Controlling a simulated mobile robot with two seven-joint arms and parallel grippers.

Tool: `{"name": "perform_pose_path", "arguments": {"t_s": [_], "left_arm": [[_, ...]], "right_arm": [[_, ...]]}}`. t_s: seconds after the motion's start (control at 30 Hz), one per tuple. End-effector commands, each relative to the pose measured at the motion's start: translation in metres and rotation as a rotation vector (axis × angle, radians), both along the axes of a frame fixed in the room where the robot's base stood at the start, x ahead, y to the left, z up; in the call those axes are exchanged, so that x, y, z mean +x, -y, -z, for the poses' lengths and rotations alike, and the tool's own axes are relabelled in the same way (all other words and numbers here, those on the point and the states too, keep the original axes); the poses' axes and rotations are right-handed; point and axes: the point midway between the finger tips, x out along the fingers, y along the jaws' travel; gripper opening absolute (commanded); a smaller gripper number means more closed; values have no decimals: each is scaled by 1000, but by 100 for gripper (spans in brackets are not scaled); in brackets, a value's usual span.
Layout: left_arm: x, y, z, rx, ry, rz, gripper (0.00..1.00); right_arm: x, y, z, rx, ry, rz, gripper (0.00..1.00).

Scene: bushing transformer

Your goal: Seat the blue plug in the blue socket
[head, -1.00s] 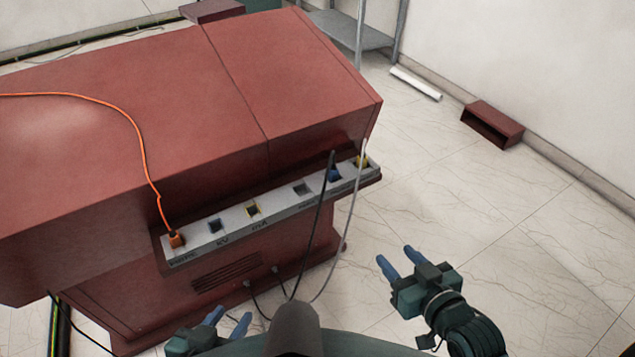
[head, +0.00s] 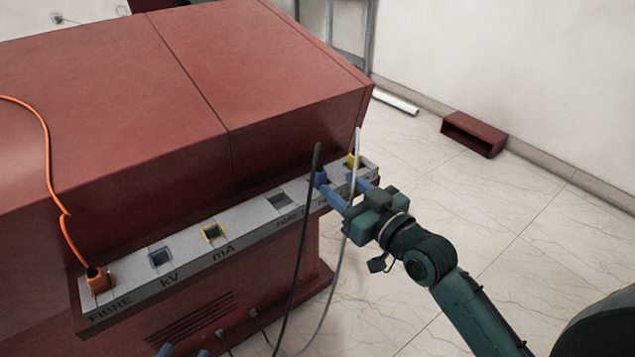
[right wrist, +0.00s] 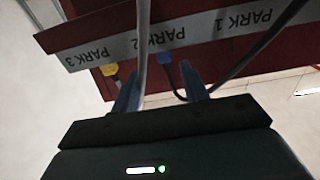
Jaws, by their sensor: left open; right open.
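The blue plug (right wrist: 166,82) sits in the PARK 2 slot with a dark cable. In the right wrist view it lies between the two blue fingers of my right gripper (right wrist: 160,78), which is open. In the head view my right gripper (head: 337,181) is at the panel's right part and largely hides the plug; contact cannot be told. The blue-rimmed socket (head: 160,257), above the kV label, is empty on the panel's left part. My left gripper (head: 184,351) is open at the bottom edge, with only its fingertips showing.
The grey panel (head: 250,216) runs along the red cabinet (head: 150,100). An orange plug (head: 98,280) sits at FIBRE, a yellow plug (head: 354,160) at PARK 3. The yellow-rimmed mA socket (head: 212,233) is empty. A black and a pale cable hang before the panel.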

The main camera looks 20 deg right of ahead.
Motion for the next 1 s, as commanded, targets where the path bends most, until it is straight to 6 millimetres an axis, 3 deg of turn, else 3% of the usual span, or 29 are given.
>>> {"name": "perform_pose_path", "arguments": {"t_s": [0.1, 0.37, 0.63, 0.97, 1.0], "left_arm": [[1, 1, 3, 5, 8, 3, 40], [3, 1, 4, 4, 29, 4, 40], [7, 1, 3, 1, 96, 0, 40], [7, 3, 3, 2, 111, 11, 40], [7, 3, 4, 2, 110, 11, 40]], "right_arm": [[19, -7, 1, 3, 1, 0, 45], [37, -16, 1, 1, 1, -1, 45], [71, -33, 1, 1, 0, -1, 45], [78, -35, 0, -1, -2, -1, 45], [78, -35, 0, -1, -2, -1, 41]]}}
